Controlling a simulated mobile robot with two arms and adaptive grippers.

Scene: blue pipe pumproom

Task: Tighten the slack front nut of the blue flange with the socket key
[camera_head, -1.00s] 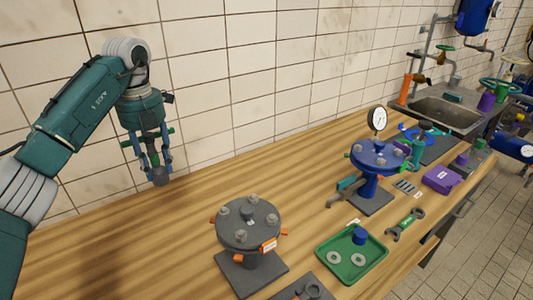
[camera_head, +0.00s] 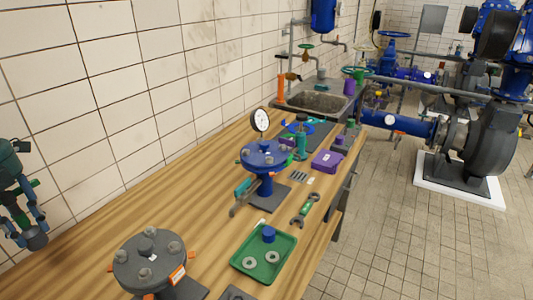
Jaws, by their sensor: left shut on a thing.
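The blue flange (camera_head: 266,160) stands upright on a dark base plate on the wooden bench, near the middle of the view. Grey nuts sit around its top; which one is slack I cannot tell at this size. My left gripper (camera_head: 30,222) is at the left edge, high over the bench by the tiled wall and far from the blue flange. It is shut on the socket key (camera_head: 36,239), of which only a grey round lower end shows below the fingers. My right gripper is not in view.
A grey flange (camera_head: 150,262) with orange tabs stands at the front. A green tray (camera_head: 243,267) holds a blue cylinder and two washers. A wrench (camera_head: 304,210) and a purple box (camera_head: 327,161) lie right of the blue flange. The bench's left part is clear.

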